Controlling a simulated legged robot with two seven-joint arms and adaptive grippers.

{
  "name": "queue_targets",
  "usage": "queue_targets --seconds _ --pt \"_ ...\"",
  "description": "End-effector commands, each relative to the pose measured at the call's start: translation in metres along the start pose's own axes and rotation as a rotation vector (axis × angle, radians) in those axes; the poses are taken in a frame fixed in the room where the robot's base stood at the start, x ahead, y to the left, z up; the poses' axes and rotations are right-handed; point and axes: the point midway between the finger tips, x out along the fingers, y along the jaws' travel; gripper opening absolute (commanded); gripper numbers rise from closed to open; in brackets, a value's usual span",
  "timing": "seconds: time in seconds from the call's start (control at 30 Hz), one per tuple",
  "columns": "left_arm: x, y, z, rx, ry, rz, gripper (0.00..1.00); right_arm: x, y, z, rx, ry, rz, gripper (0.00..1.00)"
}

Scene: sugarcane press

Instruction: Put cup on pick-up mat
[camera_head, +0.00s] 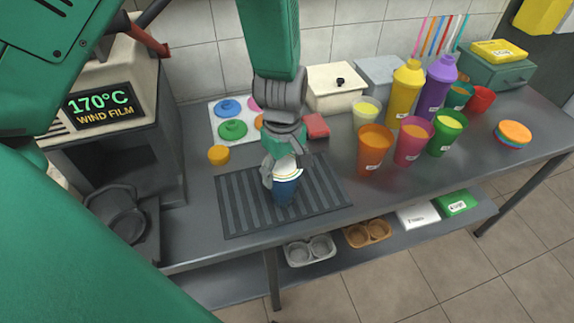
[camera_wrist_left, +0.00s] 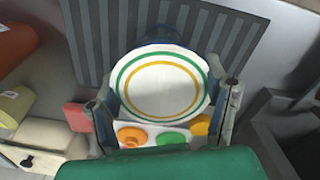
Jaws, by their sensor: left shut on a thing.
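A blue cup (camera_head: 286,190) with a white top ringed in green and yellow is upright over the ribbed dark mat (camera_head: 238,205) on the counter. My left gripper (camera_head: 280,175) is shut on the cup from above, its fingers on either side. In the left wrist view the cup's round white top (camera_wrist_left: 162,86) sits between the two fingers (camera_wrist_left: 165,110), with the mat (camera_wrist_left: 230,32) behind it. The cup's base is at or just above the mat; I cannot tell if it touches. My right gripper is not in view.
Several coloured cups, including an orange one (camera_head: 374,148), and a yellow bottle (camera_head: 404,92) stand to the right. A white tray of coloured lids (camera_head: 222,108) lies behind the mat. A machine (camera_head: 110,110) with a display stands left. The counter front right is clear.

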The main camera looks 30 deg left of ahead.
Motion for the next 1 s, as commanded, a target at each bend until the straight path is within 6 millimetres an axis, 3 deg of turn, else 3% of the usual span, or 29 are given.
queue_targets --seconds 0.03,0.07,0.1,0.47,1.0 --pt "0.001 0.000 0.000 0.000 0.000 0.000 0.17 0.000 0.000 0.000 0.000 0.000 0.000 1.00" --pt "0.001 0.000 0.001 0.000 0.000 -0.001 0.76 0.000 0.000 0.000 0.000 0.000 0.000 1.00" --pt "0.001 0.000 0.001 0.000 0.000 -0.001 0.90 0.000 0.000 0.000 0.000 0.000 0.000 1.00" --pt "-0.004 0.001 0.000 0.001 0.001 0.000 0.90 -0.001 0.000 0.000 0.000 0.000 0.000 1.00" --pt "-0.104 0.002 0.000 0.001 0.002 0.002 0.90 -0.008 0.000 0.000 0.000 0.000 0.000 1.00"
